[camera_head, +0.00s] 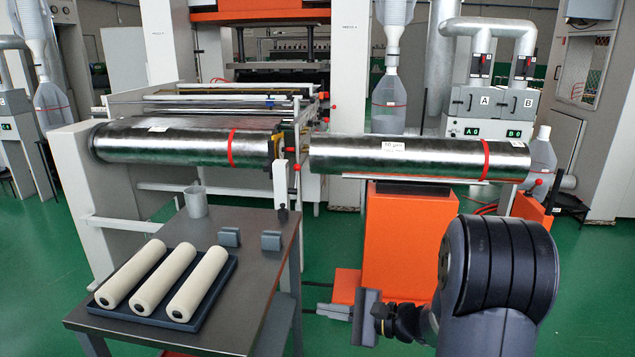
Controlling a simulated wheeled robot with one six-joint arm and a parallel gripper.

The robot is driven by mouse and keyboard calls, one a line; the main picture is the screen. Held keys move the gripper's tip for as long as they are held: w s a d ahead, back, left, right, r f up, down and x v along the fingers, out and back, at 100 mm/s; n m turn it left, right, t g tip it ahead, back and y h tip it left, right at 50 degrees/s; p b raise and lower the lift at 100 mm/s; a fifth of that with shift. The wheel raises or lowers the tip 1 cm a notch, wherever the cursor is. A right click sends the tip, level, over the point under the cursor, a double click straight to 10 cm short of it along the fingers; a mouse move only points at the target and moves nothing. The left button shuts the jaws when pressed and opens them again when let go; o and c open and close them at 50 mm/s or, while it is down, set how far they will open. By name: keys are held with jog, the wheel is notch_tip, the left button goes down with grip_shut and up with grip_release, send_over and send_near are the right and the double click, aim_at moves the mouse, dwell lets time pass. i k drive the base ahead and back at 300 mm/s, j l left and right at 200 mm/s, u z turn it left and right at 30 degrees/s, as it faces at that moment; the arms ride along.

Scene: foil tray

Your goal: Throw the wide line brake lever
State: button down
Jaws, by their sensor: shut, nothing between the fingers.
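I cannot make out for certain which part is the wide line brake lever. Small red-tipped parts show at the roll ends: a red knob (297,167) below the gap between the two foil rolls, and another red tip (538,182) at the right roll's far end. The wide left foil roll (185,146) and the right foil roll (420,158) each carry a red band. My gripper (336,311) is shut and empty, low in front of the orange pedestal (405,240), to the right of the metal table. It is apart from the rolls and the red-tipped parts.
The metal table (255,275) at front left bears a dark tray (215,300) with three cream rollers, a grey cup (195,202) and two small grey blocks (229,237). A grey cabinet (490,112) marked A and B stands behind. Green floor (590,270) is clear at right.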

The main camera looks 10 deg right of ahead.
aim_at(296, 178)
jog(key=i+l, duration=0.4)
jog(key=l, duration=0.15)
jog(key=i+l, duration=0.85)
jog(key=l, duration=0.2)
jog(key=i+j, duration=0.15)
jog(key=i, duration=0.35)
jog(key=i+j, duration=0.2)
jog(key=i, duration=0.25)
jog(key=i+j+u, duration=0.1)
jog(key=i, duration=0.4)
